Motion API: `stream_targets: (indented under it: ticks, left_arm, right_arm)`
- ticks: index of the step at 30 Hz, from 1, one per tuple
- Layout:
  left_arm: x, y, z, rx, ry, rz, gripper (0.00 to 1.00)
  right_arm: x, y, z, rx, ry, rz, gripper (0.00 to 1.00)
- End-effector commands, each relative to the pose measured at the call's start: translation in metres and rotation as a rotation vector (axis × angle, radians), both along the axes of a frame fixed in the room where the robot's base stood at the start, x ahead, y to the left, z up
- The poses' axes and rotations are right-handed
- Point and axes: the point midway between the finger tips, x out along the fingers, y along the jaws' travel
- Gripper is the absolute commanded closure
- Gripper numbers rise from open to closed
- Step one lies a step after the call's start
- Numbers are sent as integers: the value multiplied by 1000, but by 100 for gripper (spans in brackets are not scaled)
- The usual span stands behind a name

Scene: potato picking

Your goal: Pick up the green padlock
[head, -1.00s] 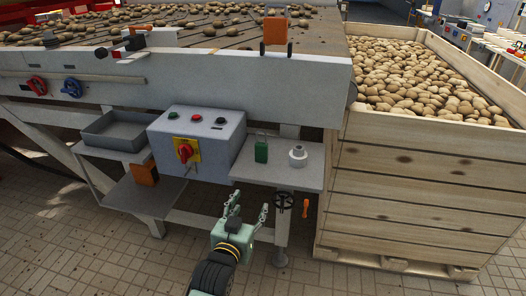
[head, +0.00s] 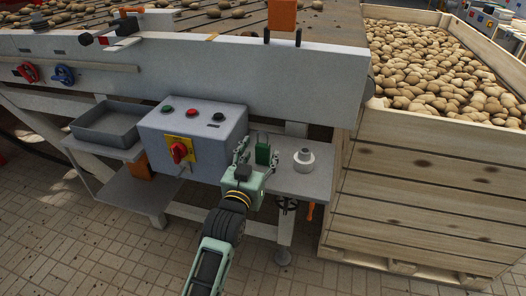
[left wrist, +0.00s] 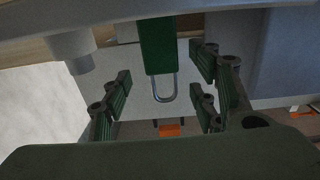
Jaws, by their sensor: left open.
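The green padlock (head: 263,154) stands on the small grey shelf (head: 307,184) to the right of the control box in the head view. In the left wrist view the padlock (left wrist: 158,48) shows a green body and a metal shackle, between the finger lines and beyond the tips. My left gripper (head: 257,160) is open and empty, just in front of the padlock, its fingers reaching to either side. It also shows open in the left wrist view (left wrist: 160,95). A gap between padlock and fingers is hard to judge. My right gripper is not in view.
A grey control box (head: 205,138) with a red knob stands close left of the gripper. A round grey fitting (head: 303,160) sits right of the padlock. The machine's grey side panel (head: 230,65) rises behind. A wooden crate (head: 420,195) of potatoes stands at the right.

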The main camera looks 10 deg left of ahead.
Motion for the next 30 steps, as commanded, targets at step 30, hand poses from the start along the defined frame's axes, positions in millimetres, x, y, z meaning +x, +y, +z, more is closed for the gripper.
stream_targets:
  ticks: [30]
  left_arm:
    - [37, -1, 1, 1, -1, 0, 85]
  right_arm:
    - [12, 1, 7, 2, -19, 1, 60]
